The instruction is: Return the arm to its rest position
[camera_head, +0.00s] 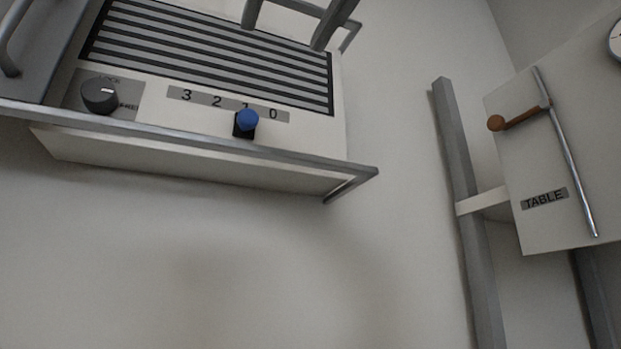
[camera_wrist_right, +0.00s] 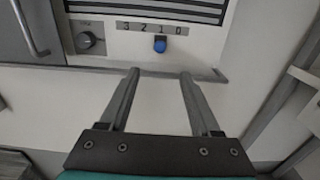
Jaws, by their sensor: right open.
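My right gripper (camera_wrist_right: 160,73) shows in the right wrist view as two grey fingers, spread apart with nothing between them. It is open, below the slider panel and its front rail in that view. At the top edge of the head view, grey bars (camera_head: 333,22) cross in front of the louvred panel (camera_head: 215,55); I cannot tell whether they are part of my gripper or a fixture. My left gripper does not show in either view.
A blue slider knob (camera_head: 247,119) sits at the 1 mark on the panel, with a dark dial (camera_head: 100,95) to its left. A grey rail (camera_head: 200,140) runs along the panel's front. At right stands a TABLE board (camera_head: 560,225) with a brown-knobbed lever (camera_head: 520,118).

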